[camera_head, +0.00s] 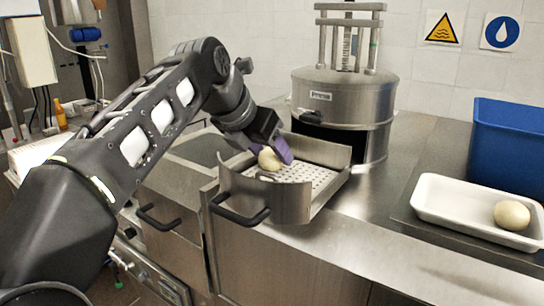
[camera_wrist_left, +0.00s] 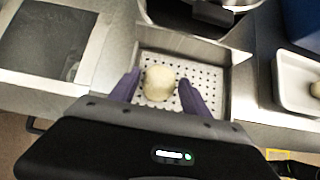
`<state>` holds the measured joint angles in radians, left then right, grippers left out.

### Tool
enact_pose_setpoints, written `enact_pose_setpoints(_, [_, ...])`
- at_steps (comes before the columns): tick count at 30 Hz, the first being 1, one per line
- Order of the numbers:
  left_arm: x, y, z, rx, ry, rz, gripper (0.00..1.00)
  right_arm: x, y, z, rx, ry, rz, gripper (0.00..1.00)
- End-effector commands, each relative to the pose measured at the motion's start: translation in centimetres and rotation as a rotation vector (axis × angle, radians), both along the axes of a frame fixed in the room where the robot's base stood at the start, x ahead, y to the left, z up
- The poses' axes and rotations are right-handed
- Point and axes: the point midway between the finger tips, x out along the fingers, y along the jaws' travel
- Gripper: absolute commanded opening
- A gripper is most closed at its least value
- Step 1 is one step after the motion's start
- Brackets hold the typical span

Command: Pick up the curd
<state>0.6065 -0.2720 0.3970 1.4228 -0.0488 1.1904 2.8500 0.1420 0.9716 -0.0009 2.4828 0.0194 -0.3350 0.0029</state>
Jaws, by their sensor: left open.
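A pale, rounded curd (camera_head: 269,159) is at the perforated metal basket (camera_head: 318,178), a pulled-out tray with a curved front wall and a black handle. In the left wrist view the curd (camera_wrist_left: 159,83) lies between the two purple fingers of my left gripper (camera_wrist_left: 160,95), with gaps on both sides. My left gripper (camera_head: 271,152) is open and reaches into the basket from the left. Part of the curd is hidden by a finger in the head view. A second curd (camera_head: 511,215) sits in a white tray (camera_head: 440,208) at the right. My right gripper is not in view.
A steel vat (camera_head: 345,100) stands behind the basket. A blue bin (camera_head: 510,145) is at the back right. A second black handle (camera_head: 158,218) is left of the basket. The steel counter between vat and white tray is clear.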

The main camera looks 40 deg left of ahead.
Motion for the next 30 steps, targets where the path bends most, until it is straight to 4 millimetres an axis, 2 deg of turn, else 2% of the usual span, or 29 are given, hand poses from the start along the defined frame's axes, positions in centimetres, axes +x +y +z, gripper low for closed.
enact_pose_setpoints(6, [1.04, 0.02, -1.16, 0.000, 0.000, 0.000, 0.55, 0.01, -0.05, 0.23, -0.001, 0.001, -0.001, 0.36])
enact_pose_setpoints(22, [1.02, 0.02, -1.14, 0.000, -0.001, 0.000, 0.55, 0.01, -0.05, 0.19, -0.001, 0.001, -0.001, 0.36])
enact_pose_setpoints(30, [1.02, 0.02, -1.14, 0.000, -0.001, 0.000, 0.34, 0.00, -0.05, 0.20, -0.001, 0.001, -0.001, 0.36])
